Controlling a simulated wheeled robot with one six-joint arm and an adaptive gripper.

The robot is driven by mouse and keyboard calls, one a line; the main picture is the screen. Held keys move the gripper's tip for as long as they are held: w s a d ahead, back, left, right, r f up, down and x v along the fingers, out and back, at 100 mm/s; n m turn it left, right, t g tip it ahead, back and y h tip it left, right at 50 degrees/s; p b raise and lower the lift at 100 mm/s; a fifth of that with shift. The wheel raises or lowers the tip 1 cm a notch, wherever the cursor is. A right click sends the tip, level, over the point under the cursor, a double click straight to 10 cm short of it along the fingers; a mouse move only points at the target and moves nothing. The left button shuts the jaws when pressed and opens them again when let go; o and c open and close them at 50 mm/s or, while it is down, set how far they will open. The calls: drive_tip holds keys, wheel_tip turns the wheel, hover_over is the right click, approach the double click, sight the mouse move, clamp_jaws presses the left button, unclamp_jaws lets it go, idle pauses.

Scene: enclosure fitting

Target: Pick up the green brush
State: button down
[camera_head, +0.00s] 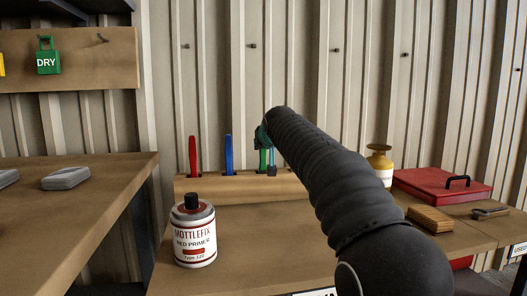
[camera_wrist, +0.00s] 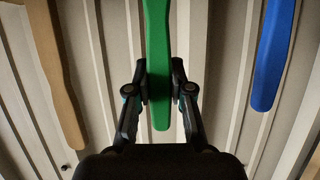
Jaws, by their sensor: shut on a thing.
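The green brush (camera_head: 263,160) shows as a green handle at the wooden block, partly hidden by my arm and gripper. In the wrist view its handle (camera_wrist: 157,45) runs down between my fingers. My gripper (camera_wrist: 159,88) is shut on this handle, one finger on each side, near its end. In the head view my gripper (camera_head: 268,148) is at the handle above the block. I cannot tell whether the brush is lifted at all.
A red handle (camera_head: 193,157) and a blue handle (camera_head: 228,154) stand in the wooden block (camera_head: 205,187); a tan handle (camera_wrist: 58,80) shows in the wrist view. A primer can (camera_head: 195,232) stands in front. A yellow container (camera_head: 379,165), red case (camera_head: 440,185) and wooden-backed brush (camera_head: 430,219) are right.

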wheel_tip(320, 180, up, 16)
drive_tip(key=p, duration=0.8)
drive_tip(key=shift+r, duration=0.1)
idle(2.3)
